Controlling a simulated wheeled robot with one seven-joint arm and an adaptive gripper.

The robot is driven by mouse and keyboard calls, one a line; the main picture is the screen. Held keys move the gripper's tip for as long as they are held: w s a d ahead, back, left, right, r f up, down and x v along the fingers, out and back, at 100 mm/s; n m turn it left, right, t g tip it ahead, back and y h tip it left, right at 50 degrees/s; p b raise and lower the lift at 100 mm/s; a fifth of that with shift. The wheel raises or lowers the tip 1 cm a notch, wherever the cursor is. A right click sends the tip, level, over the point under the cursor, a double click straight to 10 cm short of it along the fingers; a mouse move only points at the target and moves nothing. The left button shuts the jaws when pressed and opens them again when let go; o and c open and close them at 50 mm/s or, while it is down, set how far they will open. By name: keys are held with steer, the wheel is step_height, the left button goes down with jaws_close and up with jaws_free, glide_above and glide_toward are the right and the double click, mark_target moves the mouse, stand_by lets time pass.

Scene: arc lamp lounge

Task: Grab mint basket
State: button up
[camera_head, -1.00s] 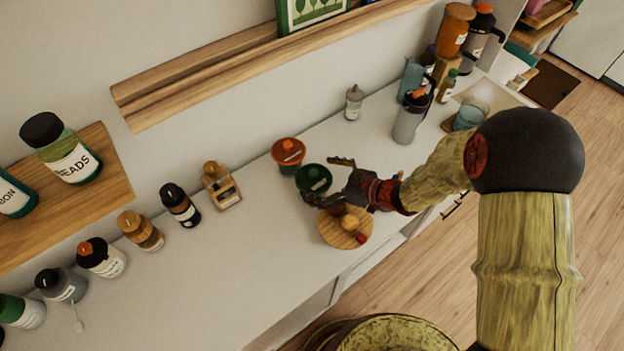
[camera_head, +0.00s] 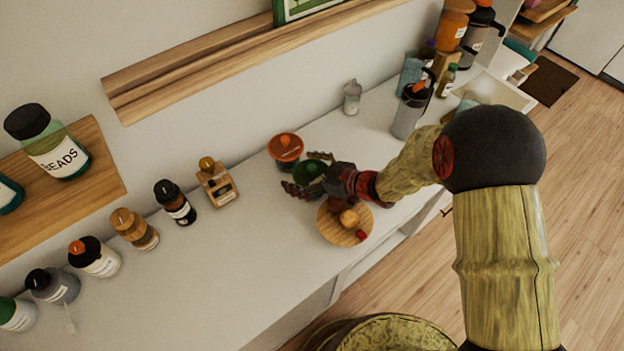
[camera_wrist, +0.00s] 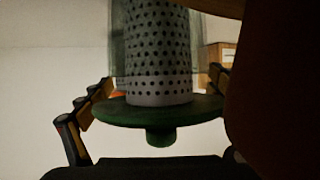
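The green-lidded jar (camera_head: 309,174) stands on the white counter beside the orange-lidded jar (camera_head: 285,150). No readable label shows, but the green one fits the mint basket. In the wrist view its dark green lid with a knob (camera_wrist: 150,112) and a grey perforated basket (camera_wrist: 158,55) inside clear glass fill the middle. My gripper (camera_head: 307,174) is open around the green-lidded jar, one finger on each side. In the wrist view the fingers (camera_wrist: 152,98) flank the lid; a firm grip is not visible. A dark shape hides the wrist view's right side.
A round wooden board (camera_head: 330,230) with small food pieces lies just in front of the jar, under my wrist. A grey pitcher (camera_head: 409,112) and small bottle (camera_head: 352,97) stand behind. Several bottles line the counter's left. A wooden wall ledge (camera_head: 230,65) runs above.

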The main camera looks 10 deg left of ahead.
steer(key=c, duration=1)
steer(key=shift+c, duration=0.5)
